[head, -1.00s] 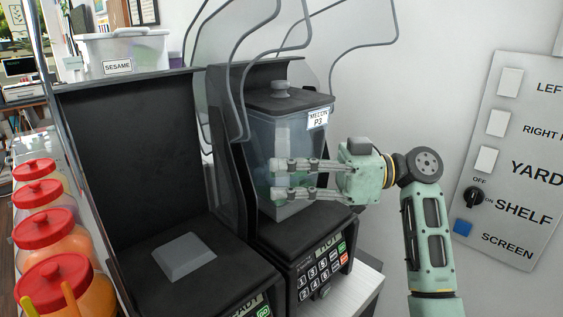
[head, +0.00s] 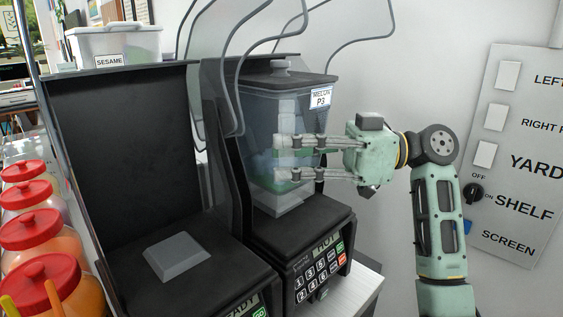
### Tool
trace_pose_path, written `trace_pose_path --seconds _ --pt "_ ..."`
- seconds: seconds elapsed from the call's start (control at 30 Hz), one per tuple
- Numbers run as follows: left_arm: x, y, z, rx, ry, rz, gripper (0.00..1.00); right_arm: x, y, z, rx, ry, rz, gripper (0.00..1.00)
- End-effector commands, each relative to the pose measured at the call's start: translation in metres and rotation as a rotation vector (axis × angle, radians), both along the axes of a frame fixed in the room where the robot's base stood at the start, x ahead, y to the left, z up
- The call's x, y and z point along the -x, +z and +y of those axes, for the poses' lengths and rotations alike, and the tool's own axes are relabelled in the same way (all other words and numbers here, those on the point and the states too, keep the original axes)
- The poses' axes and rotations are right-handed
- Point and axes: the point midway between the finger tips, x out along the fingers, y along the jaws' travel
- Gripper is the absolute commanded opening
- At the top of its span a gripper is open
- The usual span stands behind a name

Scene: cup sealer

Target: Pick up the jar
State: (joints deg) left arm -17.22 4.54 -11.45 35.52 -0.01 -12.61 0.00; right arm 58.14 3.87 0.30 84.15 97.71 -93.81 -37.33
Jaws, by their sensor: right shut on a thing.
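The jar (head: 262,115) is a clear, square blender jar with a dark lid and knob, a white "MELON P3" label and pale and green contents. It is upright above the right-hand blender base (head: 325,215), and the grey pedestal (head: 285,205) shows under it. I cannot tell exactly how large the gap is. My right gripper (head: 280,159) comes from the right and is shut on the jar, its fingers across the jar's lower half. My left gripper is not in view.
A dark housing with an empty pedestal (head: 177,256) stands to the left. Clear hood panels with grey frames (head: 228,85) rise close around the jar. Red-lidded jars (head: 40,225) line the far left. A switch panel (head: 515,150) is on the right wall.

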Motion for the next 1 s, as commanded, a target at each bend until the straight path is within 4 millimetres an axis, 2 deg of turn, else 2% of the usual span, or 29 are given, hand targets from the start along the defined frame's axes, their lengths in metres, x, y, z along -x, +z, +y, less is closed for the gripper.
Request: trace_pose_path --seconds 0.4,0.6,0.8,1.0 --pt "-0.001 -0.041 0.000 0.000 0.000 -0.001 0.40 0.065 0.000 -0.065 -0.009 -0.005 -0.020 0.00" --pt "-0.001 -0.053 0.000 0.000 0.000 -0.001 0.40 0.092 0.002 -0.092 -0.010 -0.003 -0.018 0.00" --pt "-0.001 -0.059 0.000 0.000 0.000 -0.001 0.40 0.107 0.004 -0.107 -0.011 -0.002 -0.016 0.00" --pt "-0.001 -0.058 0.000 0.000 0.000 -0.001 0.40 0.113 0.009 -0.112 -0.011 -0.001 -0.015 0.00"
